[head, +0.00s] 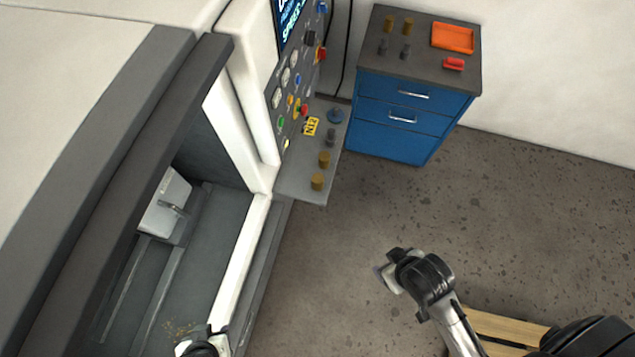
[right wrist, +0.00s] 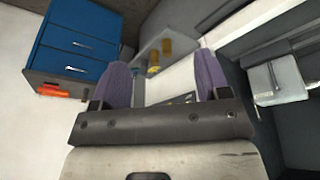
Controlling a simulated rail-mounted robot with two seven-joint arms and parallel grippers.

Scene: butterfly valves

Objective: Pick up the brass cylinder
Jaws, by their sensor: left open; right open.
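Two brass cylinders, (head: 324,159) and (head: 317,182), stand on the grey shelf (head: 299,182) below the control panel. Two more, (head: 389,24) and (head: 407,26), stand on the cabinet top. My right gripper (head: 388,276) is over the floor, right of and apart from the shelf; its hand hides much of its fingers. In the right wrist view its purple fingers (right wrist: 161,78) are spread, with nothing held between them. The shelf's brass cylinders (right wrist: 165,47) show beyond them, upside down. My left gripper (head: 198,347) is by the machine opening, cut off by the bottom edge; it is open.
The blue drawer cabinet (head: 400,120) also carries grey cylinders, an orange tray (head: 453,38) and a red part (head: 453,64). A grey cylinder (head: 330,137) and a blue part (head: 336,116) share the shelf. The machine sill (head: 243,270) borders its opening. Floor between shelf and right hand is clear.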

